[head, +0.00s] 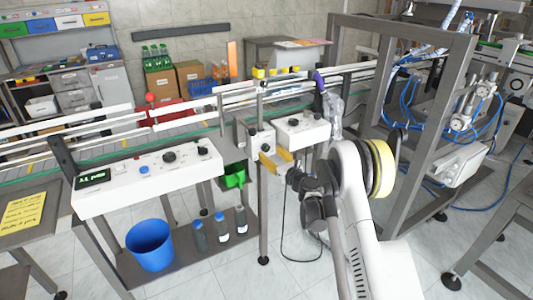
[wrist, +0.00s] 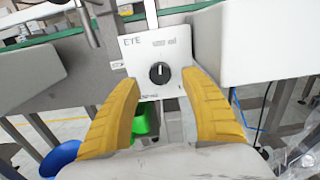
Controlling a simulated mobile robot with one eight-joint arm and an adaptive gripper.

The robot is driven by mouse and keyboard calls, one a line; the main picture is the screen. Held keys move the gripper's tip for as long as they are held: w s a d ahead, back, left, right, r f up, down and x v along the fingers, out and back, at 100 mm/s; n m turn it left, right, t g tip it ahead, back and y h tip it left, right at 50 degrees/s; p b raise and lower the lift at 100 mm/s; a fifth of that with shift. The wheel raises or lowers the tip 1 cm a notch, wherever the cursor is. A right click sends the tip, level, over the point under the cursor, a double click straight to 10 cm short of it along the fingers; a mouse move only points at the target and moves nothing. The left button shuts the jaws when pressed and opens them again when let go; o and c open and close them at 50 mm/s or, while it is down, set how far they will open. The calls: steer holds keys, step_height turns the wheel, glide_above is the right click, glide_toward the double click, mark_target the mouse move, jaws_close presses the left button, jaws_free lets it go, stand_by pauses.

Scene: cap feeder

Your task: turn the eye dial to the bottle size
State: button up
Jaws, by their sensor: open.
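The eye dial (wrist: 159,73) is a black round knob on a white box marked EYE (wrist: 135,55). Its white pointer line stands about upright. A label that looks like "500 ml" is at the upper right of the box, and another, partly hidden "ml" label is at the lower left. In the head view the box (head: 261,137) is small, behind my gripper (head: 273,161). My gripper is open; in the wrist view its yellow fingers (wrist: 160,80) are either side of the dial, with gaps and nothing between them. Whether they touch the box is unclear.
A control panel (head: 110,190) with a green display is at the left, and another knobbed box (head: 302,130) is just right. Bottles (head: 221,228) and a blue bucket (head: 150,244) stand on the lower shelf. A grey frame post (head: 421,140) rises at the right.

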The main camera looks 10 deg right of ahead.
mark_target(267, 149)
steer(key=shift+b+x, duration=0.35)
steer(key=shift+x, duration=1.35)
steer(key=shift+c, duration=0.5)
jaws_close()
